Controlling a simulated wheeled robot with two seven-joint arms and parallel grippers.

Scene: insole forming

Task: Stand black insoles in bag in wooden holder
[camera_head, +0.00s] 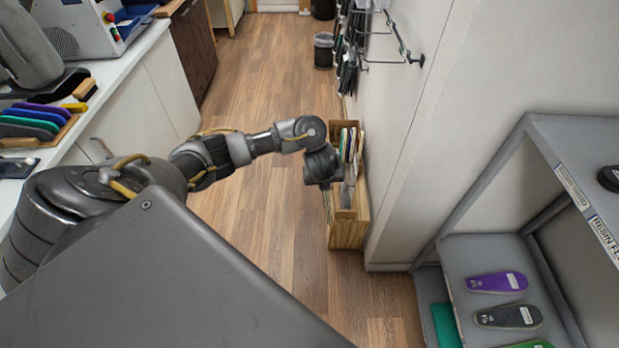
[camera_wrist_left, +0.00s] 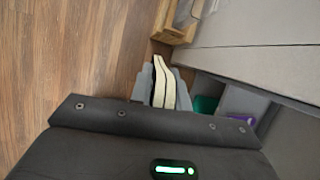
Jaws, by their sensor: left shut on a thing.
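The wooden holder (camera_head: 349,233) stands on the floor against the wall, with several thin upright items (camera_head: 349,143) in its far part. My left gripper (camera_head: 328,182) is at the holder's left side, over its near part, pointing down. In the left wrist view the left gripper (camera_wrist_left: 164,92) is shut on a thin pale-edged pair (camera_wrist_left: 161,80), seen edge-on between its grey fingers. I cannot make out a bag around it or its black faces. The holder's wooden corner (camera_wrist_left: 174,33) shows just beyond the fingers. My right gripper is not in view.
A grey shelf (camera_head: 476,254) at the right holds a purple insole (camera_head: 496,282) and a dark insole (camera_head: 508,316). A white counter (camera_head: 100,82) at the left carries coloured insoles (camera_head: 38,118). A bin (camera_head: 324,50) stands farther back. The wooden floor (camera_head: 262,95) between is clear.

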